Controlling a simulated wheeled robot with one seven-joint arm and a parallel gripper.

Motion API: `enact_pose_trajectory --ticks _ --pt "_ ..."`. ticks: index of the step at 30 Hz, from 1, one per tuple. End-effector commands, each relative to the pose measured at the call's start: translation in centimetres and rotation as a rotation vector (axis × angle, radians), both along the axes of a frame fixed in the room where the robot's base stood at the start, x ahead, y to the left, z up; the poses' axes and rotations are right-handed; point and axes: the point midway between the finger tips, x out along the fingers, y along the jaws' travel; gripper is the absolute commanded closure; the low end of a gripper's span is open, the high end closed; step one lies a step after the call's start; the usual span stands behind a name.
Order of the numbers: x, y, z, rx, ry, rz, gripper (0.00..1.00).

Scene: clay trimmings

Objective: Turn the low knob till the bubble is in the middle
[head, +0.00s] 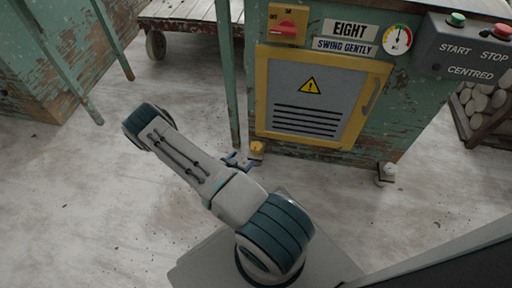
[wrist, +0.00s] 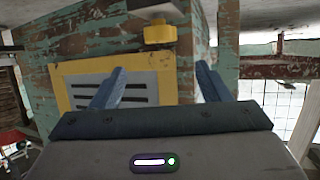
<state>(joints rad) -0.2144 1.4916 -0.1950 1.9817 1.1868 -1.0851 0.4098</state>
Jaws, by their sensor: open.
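The low yellow knob (head: 257,147) sits just above a foot at the lower left corner of the green machine (head: 400,150). In the wrist view, which looks upside down, the yellow knob (wrist: 160,34) shows near the top, with its grey foot above it. My gripper (head: 237,160) is low, just left of the knob in the head view. In the wrist view my gripper (wrist: 160,85) has its two blue fingers wide apart with nothing between them. The knob lies beyond the fingertips, roughly midway between them. I see no bubble or level in either view.
The machine's yellow-framed vented door (head: 310,95) is close by. A green post (head: 228,80) stands just left of the knob. Another foot (head: 386,173) is at the right corner. A cart (head: 180,18) stands behind.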

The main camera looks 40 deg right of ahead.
Motion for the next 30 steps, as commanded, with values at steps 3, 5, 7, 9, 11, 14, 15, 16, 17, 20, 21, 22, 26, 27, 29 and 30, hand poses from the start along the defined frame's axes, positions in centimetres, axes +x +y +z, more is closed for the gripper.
enact_pose_trajectory --ticks 3,5,7,9,11,14,15,16,17,20,21,22,26,27,29,30 --pt "0.6 -1.8 -1.0 -0.002 0.0 -0.003 0.3" --pt "1.0 -2.8 -1.6 -0.001 -0.001 -0.004 0.3" --pt "1.5 -4.2 -2.2 -0.001 0.0 -0.004 0.3" --pt "2.1 -5.5 -2.9 0.0 -0.001 -0.004 0.3" --pt "2.5 -6.6 -3.3 0.0 0.0 -0.003 0.3" --pt "3.2 -8.2 -4.0 0.001 0.0 -0.002 0.3" --pt "3.4 -8.8 -4.2 0.001 0.001 -0.002 0.3" --pt "3.5 -9.2 -4.4 0.001 0.001 -0.002 0.3" --pt "3.7 -9.5 -4.5 0.001 0.001 -0.002 0.3" --pt "4.1 -10.4 -4.8 0.002 0.002 0.0 0.3" --pt "4.2 -10.6 -4.9 0.002 0.001 0.0 0.3" --pt "4.2 -10.8 -4.9 0.002 0.001 -0.001 0.3" --pt "4.4 -11.1 -5.0 0.002 0.002 0.0 0.3" --pt "4.4 -11.1 -5.0 0.002 0.002 0.0 0.3" --pt "4.4 -11.1 -4.9 0.002 0.002 0.0 0.3" --pt "4.4 -11.1 -4.9 0.002 0.002 0.0 0.3"
